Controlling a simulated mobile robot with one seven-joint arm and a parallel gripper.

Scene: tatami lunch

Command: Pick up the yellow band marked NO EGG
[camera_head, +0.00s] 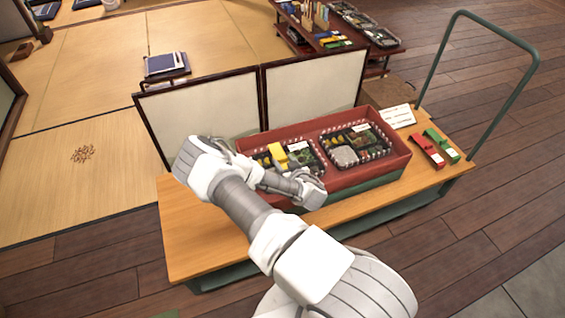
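A yellow band (278,155) shows inside the red crate (397,163), lying over the left lunch box (306,154). Its marking is too small to read. My arm reaches over the crate's near left side and folds back to the right. The end of my arm, with my gripper (311,191), is at the crate's near wall, to the right of and nearer than the yellow band. My fingers cannot be made out, so I cannot tell whether they are open or shut.
A second lunch box (356,144) fills the crate's right side. A red band (428,150) and a green band (442,145) lie on the wooden cart top (188,245), near a white card (398,116). A folding screen (205,105) stands behind. A green handle (447,62) rises at right.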

